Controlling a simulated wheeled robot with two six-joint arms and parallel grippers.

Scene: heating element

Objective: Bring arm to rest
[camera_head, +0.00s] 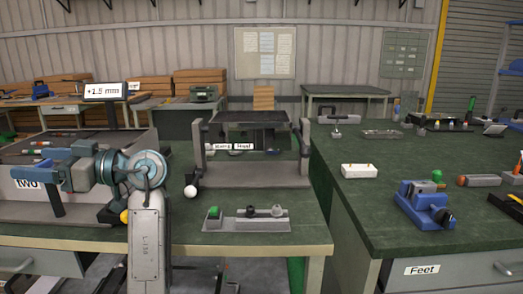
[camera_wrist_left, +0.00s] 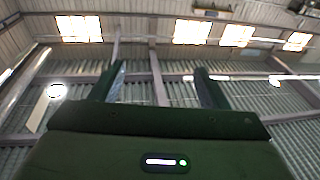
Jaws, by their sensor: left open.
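My left arm (camera_head: 148,215) rises from the bottom edge in the head view, bends at a round blue-grey joint and reaches left over the front bench. Its blue wrist end stands in front of the tray labelled "TWO". In the left wrist view my left gripper (camera_wrist_left: 160,82) has its two dark fingers spread apart with nothing between them. Behind them that view shows only the roof, bright ceiling lights and corrugated wall. My right arm and right gripper are not in view.
The "TWO" tray (camera_head: 90,207) is close to my left arm. The right bench holds a blue fixture (camera_head: 425,207) and a white block (camera_head: 359,171).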

